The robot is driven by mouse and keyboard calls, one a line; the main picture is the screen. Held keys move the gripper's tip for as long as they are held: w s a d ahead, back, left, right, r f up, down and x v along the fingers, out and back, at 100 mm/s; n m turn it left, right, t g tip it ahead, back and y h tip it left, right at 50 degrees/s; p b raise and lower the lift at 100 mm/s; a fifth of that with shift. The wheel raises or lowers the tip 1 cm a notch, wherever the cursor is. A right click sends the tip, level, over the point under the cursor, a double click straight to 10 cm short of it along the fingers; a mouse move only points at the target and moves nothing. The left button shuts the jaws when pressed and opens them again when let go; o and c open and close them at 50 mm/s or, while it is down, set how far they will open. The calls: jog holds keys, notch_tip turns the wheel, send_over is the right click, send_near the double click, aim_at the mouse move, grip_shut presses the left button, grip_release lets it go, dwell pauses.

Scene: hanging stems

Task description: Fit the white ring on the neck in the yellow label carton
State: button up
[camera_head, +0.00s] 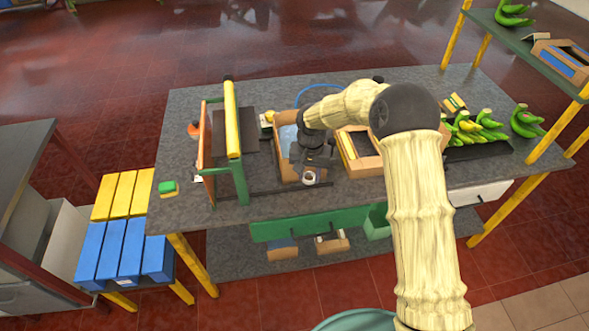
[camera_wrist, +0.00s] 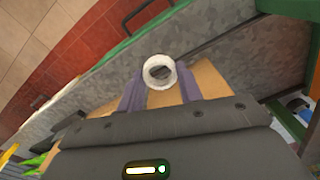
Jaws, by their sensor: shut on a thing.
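My gripper (camera_head: 310,170) is shut on the white ring (camera_head: 309,178). In the wrist view the ring (camera_wrist: 160,72) sits between the tips of the two purple-grey fingers (camera_wrist: 160,84), its opening facing the camera. The gripper is over the front end of an open cardboard carton (camera_head: 279,128) with a pale blue lining. A second carton (camera_head: 368,167), with a yellow strip inside, stands to its right, partly behind my arm. I cannot tell which carton bears the yellow label. No neck can be made out; my gripper and arm hide parts of both cartons. Cardboard (camera_wrist: 208,76) shows behind the ring in the wrist view.
A frame with an orange panel (camera_head: 205,150) and yellow bar stands left on the grey table (camera_head: 180,115). A green and yellow block (camera_head: 168,188) lies at the left edge. Bananas (camera_head: 478,127) and a black tray (camera_head: 478,151) are at right. A blue hoop (camera_head: 318,88) stands behind.

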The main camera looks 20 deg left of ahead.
jog(key=w+d+f+m, duration=0.1)
jog(key=d+f, duration=0.3)
jog(key=d, duration=0.4)
jog(key=w+d+f, duration=0.1)
jog(key=d+f, duration=0.2)
jog(key=d, duration=0.6)
jog(key=s+d+f, duration=0.3)
jog(key=d, duration=0.4)
jog(key=s+d+f+m+b, duration=0.1)
jog(key=s+d+f, duration=0.2)
jog(key=d, duration=0.4)
jog(key=shift+s, duration=0.35)
